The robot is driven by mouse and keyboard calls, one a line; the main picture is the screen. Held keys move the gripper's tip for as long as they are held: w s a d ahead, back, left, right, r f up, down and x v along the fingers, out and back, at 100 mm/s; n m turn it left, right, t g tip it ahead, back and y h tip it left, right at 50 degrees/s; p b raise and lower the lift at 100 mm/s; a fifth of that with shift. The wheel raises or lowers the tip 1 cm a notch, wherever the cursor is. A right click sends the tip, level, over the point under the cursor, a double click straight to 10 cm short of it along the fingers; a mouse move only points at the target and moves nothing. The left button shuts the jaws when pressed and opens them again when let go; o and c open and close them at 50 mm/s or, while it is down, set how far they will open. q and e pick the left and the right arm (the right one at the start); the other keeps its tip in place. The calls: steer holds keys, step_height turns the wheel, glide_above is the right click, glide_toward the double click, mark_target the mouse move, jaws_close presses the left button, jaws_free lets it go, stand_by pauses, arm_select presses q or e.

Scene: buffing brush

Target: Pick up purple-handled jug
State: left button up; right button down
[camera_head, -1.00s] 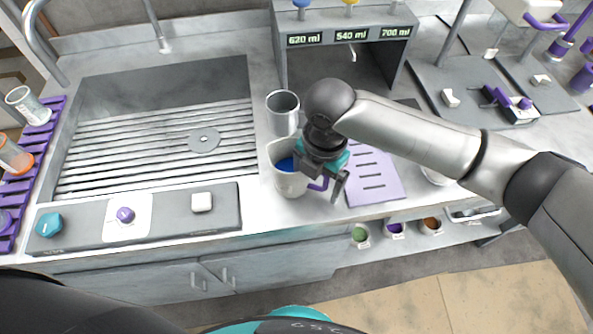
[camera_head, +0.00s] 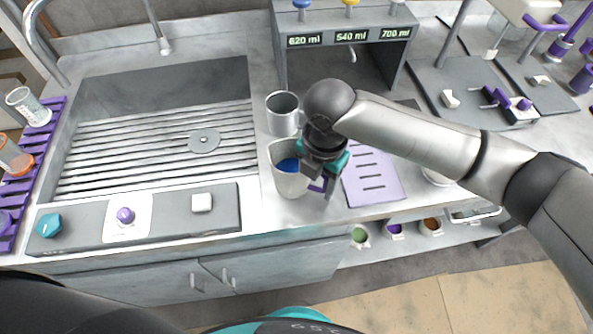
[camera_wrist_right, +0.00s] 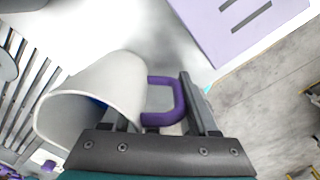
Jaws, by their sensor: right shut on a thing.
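The purple-handled jug (camera_head: 289,183) is pale grey, with blue inside. It stands on the counter just right of the sink in the head view, and lies across the left half of the right wrist view (camera_wrist_right: 112,88). My right gripper (camera_head: 321,178) is at the jug's right side, shut on its purple handle. In the right wrist view the handle (camera_wrist_right: 178,98) lies between the two fingers (camera_wrist_right: 160,108). The exact finger contact is partly hidden. My left gripper is not in view.
A grey metal cup (camera_head: 283,116) stands just behind the jug. A lilac slotted mat (camera_head: 384,194) lies to the right. The sink (camera_head: 160,85) is at left, and a control panel (camera_head: 80,235) sits along the front edge. A dispenser (camera_head: 345,22) stands at the back.

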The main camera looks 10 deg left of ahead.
steer(key=shift+r, duration=0.15)
stand_by(0.4)
step_height(320, 180, up, 20)
steer(key=p, duration=0.3)
stand_by(1.0)
